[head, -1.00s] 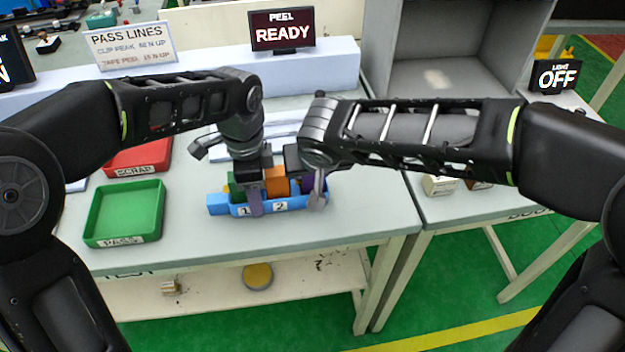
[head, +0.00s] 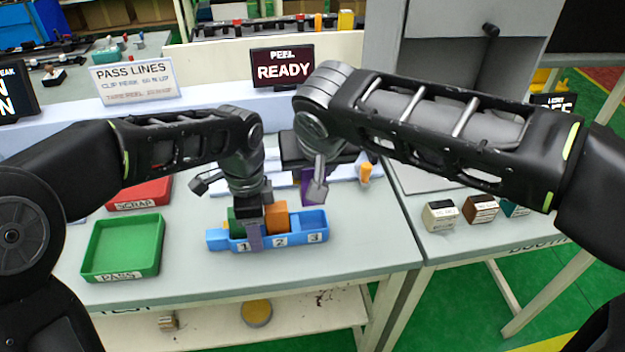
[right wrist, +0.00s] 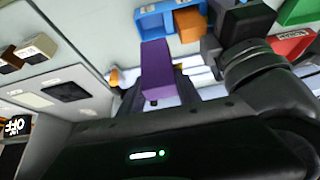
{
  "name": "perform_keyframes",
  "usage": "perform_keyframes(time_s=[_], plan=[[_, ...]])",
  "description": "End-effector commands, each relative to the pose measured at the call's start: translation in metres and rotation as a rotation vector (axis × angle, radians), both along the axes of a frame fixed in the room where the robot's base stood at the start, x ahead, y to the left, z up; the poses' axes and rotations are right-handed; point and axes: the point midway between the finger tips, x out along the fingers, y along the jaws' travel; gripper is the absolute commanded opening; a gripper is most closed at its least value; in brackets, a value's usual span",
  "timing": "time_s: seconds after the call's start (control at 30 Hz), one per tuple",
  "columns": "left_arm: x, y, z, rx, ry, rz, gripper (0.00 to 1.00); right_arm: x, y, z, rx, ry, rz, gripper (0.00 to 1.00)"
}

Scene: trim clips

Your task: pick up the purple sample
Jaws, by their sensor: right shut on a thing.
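The purple sample (head: 307,188) is in my right gripper (head: 316,190), held above and behind the blue tray (head: 316,238); the gripper's finger hides part of it in the head view. In the right wrist view the purple sample (right wrist: 157,72) stands clear of the tray (right wrist: 155,20). Compartment 3 of the tray is empty. An orange block (head: 277,215) sits in compartment 2, and a green block (head: 232,215) shows near compartment 1. My left gripper (head: 253,232) is at the tray's compartment 1 end, with a finger in front of the wall; its opening is hidden.
A green PASS tray (head: 125,270) and a red SCRAP tray (head: 140,192) stand at the left. The PEEL READY sign (head: 283,68) is at the back. The bench in front of the blue tray is clear.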

Motion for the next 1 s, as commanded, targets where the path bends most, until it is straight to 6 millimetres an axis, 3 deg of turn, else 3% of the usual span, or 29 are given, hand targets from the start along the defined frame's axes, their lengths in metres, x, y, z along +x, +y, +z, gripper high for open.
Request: perform_keyframes(time_s=[0.53,0.57,0.83,1.0], plan=[[0.0001,-0.0001,0.0003,0.000,0.000,0.000,0.10,0.0002,-0.0001,0.0005,0.000,0.000,0.000,0.00],[0.0001,-0.0001,0.0003,0.000,0.000,0.000,0.52,0.0001,-0.0001,0.0005,0.000,0.000,0.000,0.00],[0.0001,-0.0001,0.0002,0.000,0.000,0.000,0.74,0.0001,-0.0001,0.0004,0.000,0.000,0.000,0.00],[0.0000,0.0000,0.0001,0.000,0.000,0.000,0.76,0.0001,-0.0001,0.0004,0.000,0.000,0.000,0.00]])
